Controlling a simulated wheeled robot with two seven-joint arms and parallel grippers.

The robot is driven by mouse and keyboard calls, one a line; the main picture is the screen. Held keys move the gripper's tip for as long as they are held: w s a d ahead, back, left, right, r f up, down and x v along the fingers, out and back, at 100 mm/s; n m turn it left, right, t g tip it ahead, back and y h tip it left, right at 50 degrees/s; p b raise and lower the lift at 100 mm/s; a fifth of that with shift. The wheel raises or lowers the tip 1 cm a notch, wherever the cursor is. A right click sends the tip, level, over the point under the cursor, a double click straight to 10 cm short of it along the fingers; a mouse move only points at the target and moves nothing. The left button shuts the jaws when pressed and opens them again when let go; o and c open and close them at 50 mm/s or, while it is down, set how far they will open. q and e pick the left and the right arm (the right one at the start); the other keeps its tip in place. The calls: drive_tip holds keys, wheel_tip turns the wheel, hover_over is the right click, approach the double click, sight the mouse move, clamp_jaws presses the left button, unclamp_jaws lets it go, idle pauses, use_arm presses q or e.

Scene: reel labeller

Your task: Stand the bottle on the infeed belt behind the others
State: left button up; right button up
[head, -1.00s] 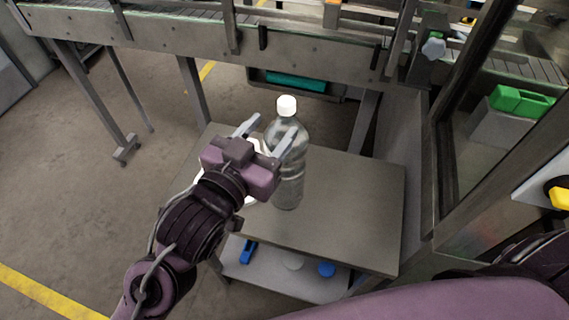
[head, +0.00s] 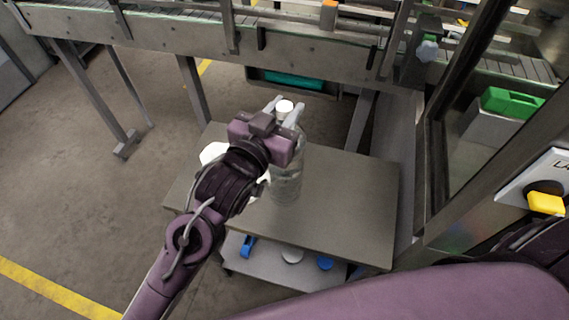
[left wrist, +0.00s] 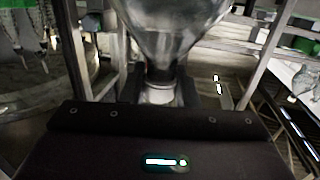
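The clear bottle (head: 287,185) with a white cap (head: 284,106) stands upright on a small grey table. My left gripper (head: 286,103) is at its top, with one finger on each side of the neck, and appears shut on it. In the left wrist view the bottle's clear shoulder (left wrist: 172,30) and its neck show between the dark fingers (left wrist: 160,88). The gripper and wrist hide part of the bottle in the head view. The conveyor (head: 160,35) runs across the back, above table height; no other bottles can be made out on it. My right gripper is not in view.
The grey table (head: 345,200) is bare right of the bottle. A white item (head: 213,152) lies at its left, partly behind my arm. Small blue and white items sit on the lower shelf (head: 265,270). A framed machine panel (head: 490,130) stands at the right.

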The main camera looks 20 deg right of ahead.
use_arm(q)
clamp_jaws()
idle(0.9)
drive_tip(key=shift+r, duration=0.3)
